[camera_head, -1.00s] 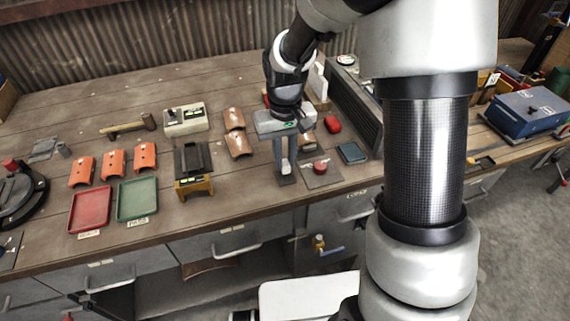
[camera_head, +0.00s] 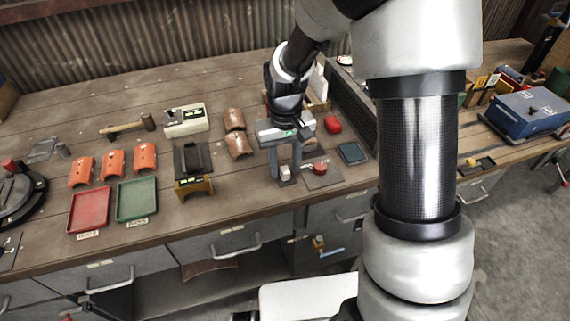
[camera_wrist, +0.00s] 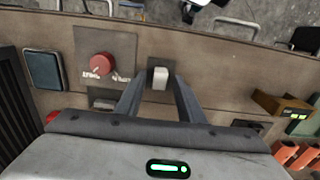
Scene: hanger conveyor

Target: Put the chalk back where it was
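The chalk, seen as a small white block (camera_head: 285,171), stands on a small dark square pad near the front edge of the bench. The wrist view also shows the chalk (camera_wrist: 160,78) on the dark pad (camera_wrist: 151,62). My gripper (camera_head: 285,172) is low over the pad, with one finger on each side of the chalk. In the wrist view my gripper (camera_wrist: 159,78) is open, with a gap between each finger and the chalk. The underside of the chalk is hidden.
A red button on a grey plate (camera_head: 323,180) lies just right of the pad. A dark blue block (camera_head: 351,153) and a red object (camera_head: 332,124) are near. Left are a dark-topped stand (camera_head: 192,160), orange curved pieces (camera_head: 144,157), and red (camera_head: 89,209) and green trays (camera_head: 137,199).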

